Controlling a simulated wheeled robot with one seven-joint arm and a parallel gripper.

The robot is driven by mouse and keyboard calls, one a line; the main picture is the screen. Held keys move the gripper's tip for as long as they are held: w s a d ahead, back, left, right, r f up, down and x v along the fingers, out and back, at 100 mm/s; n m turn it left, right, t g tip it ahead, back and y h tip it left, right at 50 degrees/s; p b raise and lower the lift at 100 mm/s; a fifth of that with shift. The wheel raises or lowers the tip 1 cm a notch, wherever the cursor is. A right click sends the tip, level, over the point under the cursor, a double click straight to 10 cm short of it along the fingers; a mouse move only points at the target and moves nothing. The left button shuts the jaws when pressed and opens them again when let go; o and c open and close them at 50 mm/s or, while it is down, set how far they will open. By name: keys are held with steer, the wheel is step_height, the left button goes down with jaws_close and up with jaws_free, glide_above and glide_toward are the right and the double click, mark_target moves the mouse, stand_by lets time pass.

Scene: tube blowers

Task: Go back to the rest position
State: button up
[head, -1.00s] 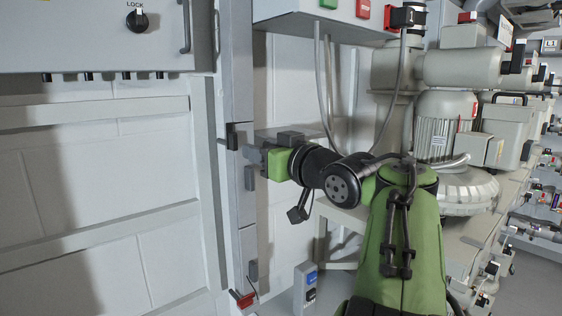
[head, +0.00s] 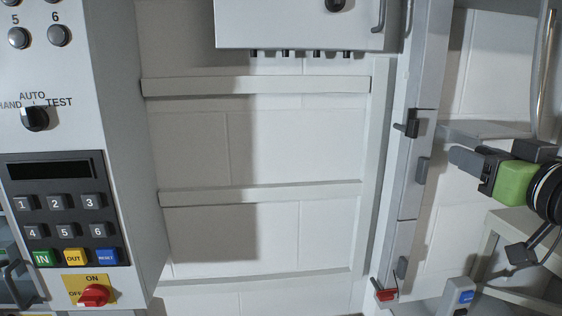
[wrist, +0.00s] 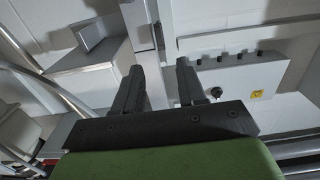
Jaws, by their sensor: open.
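My gripper (head: 465,160) is at the right side of the head view, pointing left toward a grey upright post (head: 404,185). It has dark fingers and a green body. A gap shows between its fingertips and the black latch (head: 411,124) on the post. In the wrist view my gripper (wrist: 161,78) has its two dark fingers apart, with nothing between them. Most of my arm is outside the head view's right edge.
A control panel (head: 130,130) with a keypad and a red switch (head: 94,295) stands at left. A grey box (head: 300,25) hangs at the top. A red-handled lever (head: 385,292) is low on the post. A small switch box (head: 458,297) stands at lower right.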

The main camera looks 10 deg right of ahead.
steer(key=a+f+g+y, duration=0.2)
steer(key=a+f+g, duration=0.4)
steer(key=a+f, duration=0.95)
steer(key=s+a+f+g, duration=0.3)
steer(key=s+f, duration=0.4)
steer(key=s+a+f+g+h, duration=0.1)
steer(key=s+a+f+g, duration=0.2)
steer(key=s+f, duration=0.4)
steer(key=shift+s+f+n, duration=0.25)
steer(key=shift+f+n, duration=0.05)
steer(key=shift+f, duration=0.4)
